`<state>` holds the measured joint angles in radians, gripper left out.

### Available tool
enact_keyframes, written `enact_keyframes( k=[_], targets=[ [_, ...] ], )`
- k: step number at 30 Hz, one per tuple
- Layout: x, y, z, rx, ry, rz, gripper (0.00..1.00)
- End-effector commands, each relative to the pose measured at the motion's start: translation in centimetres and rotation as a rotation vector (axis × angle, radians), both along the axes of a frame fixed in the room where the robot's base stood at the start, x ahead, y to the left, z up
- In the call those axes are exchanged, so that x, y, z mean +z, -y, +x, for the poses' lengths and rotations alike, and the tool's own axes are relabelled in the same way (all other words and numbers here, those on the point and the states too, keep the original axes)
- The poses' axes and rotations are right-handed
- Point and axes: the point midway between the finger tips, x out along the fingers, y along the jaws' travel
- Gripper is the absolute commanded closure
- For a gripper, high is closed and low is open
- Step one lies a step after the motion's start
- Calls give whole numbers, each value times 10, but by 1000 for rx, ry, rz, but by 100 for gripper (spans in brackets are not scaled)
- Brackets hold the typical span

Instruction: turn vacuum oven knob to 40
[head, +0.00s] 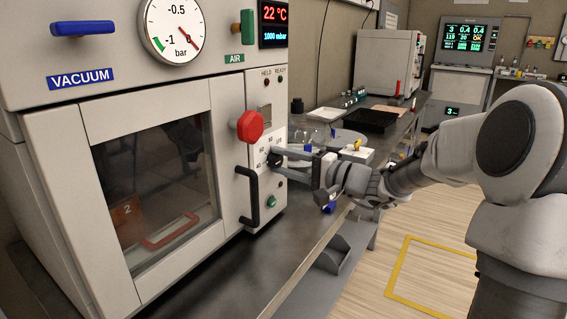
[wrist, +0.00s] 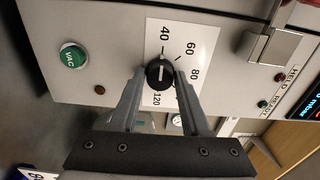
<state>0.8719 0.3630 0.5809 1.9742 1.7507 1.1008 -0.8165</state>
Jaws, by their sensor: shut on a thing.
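The vacuum oven (head: 62,140) fills the left of the head view, its door closed. Its black temperature knob (wrist: 160,74) sits on a white scale plate (wrist: 180,37) marked 40, 60, 80 and 120. The knob's white line lies about up-down in the wrist view, between the 40 side and the 120 side; I cannot tell which end points. My gripper (wrist: 160,80) is shut on the knob, one finger on each side. In the head view, my gripper (head: 281,163) reaches the knob from the right, partly hiding the scale.
A red octagonal knob (head: 250,125) sits just above, and a black door handle (head: 248,196) stands out left of my gripper. A green VAC button (wrist: 74,56) is on the same panel. Glassware and a black tray (head: 370,121) stand on the bench behind.

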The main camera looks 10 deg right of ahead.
Motion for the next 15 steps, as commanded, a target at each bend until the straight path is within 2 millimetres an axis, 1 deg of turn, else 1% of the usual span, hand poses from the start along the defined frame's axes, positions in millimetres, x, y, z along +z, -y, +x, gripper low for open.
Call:
enact_keyframes(
  k=[1,2,3,6,15],
  targets=[
    [0,1,0,-1,1,-1,100],
    [0,1,0,-1,1,-1,48],
    [0,1,0,-1,1,-1,41],
    [0,0,0,-1,0,0,24],
    [0,1,0,-1,-1,1,24]
  ],
)
